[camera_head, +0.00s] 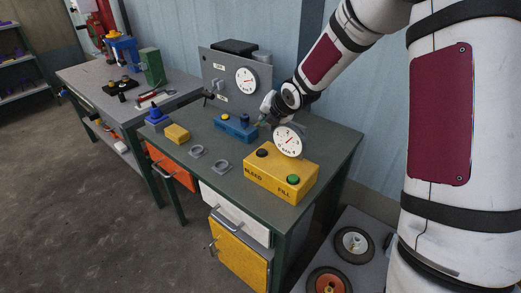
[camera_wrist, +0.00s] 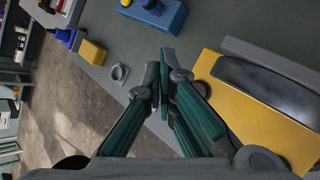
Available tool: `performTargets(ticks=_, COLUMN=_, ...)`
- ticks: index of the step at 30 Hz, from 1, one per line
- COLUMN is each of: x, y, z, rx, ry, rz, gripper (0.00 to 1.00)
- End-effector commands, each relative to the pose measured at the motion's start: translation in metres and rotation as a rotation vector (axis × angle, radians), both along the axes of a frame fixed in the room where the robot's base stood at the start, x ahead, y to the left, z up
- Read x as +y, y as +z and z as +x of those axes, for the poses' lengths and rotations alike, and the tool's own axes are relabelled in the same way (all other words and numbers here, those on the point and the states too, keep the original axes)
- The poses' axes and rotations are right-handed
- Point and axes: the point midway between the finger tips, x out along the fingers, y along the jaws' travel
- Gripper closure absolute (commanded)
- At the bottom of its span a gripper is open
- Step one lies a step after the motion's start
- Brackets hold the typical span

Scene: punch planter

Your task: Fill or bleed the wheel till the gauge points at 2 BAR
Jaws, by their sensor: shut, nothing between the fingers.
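A yellow box (camera_head: 280,176) marked BLEED and FILL sits on the green workbench. It has a dark button (camera_head: 262,153) by BLEED and a green button (camera_head: 293,179) by FILL. A round white gauge (camera_head: 288,141) marked BAR stands at the box's back; its red needle is too small to read surely. My gripper (camera_head: 262,120) is above the bench, behind and left of the gauge. In the wrist view my gripper (camera_wrist: 162,62) is shut and empty, left of the yellow box (camera_wrist: 222,112). The gauge's dark back (camera_wrist: 266,90) hides part of the box there.
A grey panel (camera_head: 217,62) with a second gauge (camera_head: 246,80) stands at the bench's back. Wheels (camera_head: 354,243) rest on a low grey surface at right.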

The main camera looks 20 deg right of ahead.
Motion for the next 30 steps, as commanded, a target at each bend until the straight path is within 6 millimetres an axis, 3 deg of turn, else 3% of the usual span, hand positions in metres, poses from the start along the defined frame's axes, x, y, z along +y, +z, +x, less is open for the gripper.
performTargets(ticks=11, x=0.000, y=-0.004, z=0.000, rx=0.002, ry=-0.002, rz=0.002, gripper=1.00)
performTargets(ticks=30, x=0.000, y=-0.079, z=0.001, rx=0.002, ry=-0.002, rz=0.000, gripper=1.00)
